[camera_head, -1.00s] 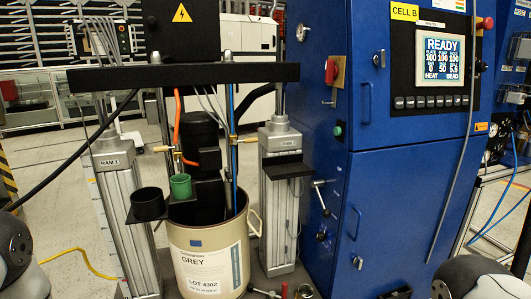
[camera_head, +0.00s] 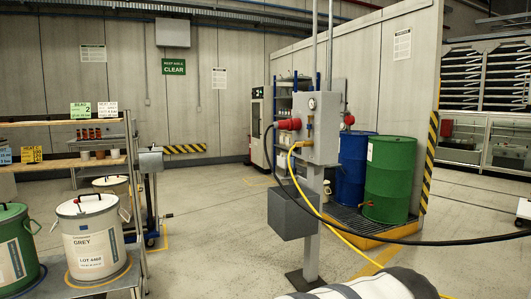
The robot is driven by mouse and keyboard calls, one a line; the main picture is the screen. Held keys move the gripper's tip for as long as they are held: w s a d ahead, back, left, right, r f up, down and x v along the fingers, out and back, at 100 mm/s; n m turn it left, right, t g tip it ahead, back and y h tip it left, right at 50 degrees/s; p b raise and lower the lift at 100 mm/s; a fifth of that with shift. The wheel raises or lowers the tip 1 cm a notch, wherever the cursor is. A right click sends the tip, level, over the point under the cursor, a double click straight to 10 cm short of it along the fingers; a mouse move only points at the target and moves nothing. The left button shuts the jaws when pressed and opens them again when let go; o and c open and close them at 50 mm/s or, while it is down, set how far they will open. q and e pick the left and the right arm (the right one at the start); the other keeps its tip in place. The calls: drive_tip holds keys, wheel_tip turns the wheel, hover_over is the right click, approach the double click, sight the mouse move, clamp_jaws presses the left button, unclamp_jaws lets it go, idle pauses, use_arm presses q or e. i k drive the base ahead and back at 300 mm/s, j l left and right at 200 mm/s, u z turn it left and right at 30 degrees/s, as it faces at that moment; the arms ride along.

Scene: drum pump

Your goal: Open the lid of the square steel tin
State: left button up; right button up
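I cannot make out a square steel tin or its lid in the head view. Neither of my grippers is in view. Only a pale rounded part, probably of my own arm, shows at the bottom edge, right of the middle.
A shelf rack (camera_head: 62,123) at left carries small containers and signs. A white lidded drum marked GREY (camera_head: 92,243) and a green drum (camera_head: 14,249) stand below. A post with a grey box (camera_head: 293,214) and hoses stands mid-view. Blue (camera_head: 354,170) and green barrels (camera_head: 389,180) stand behind it.

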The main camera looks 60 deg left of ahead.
sight(150, 147)
drive_tip(key=u, duration=2.95)
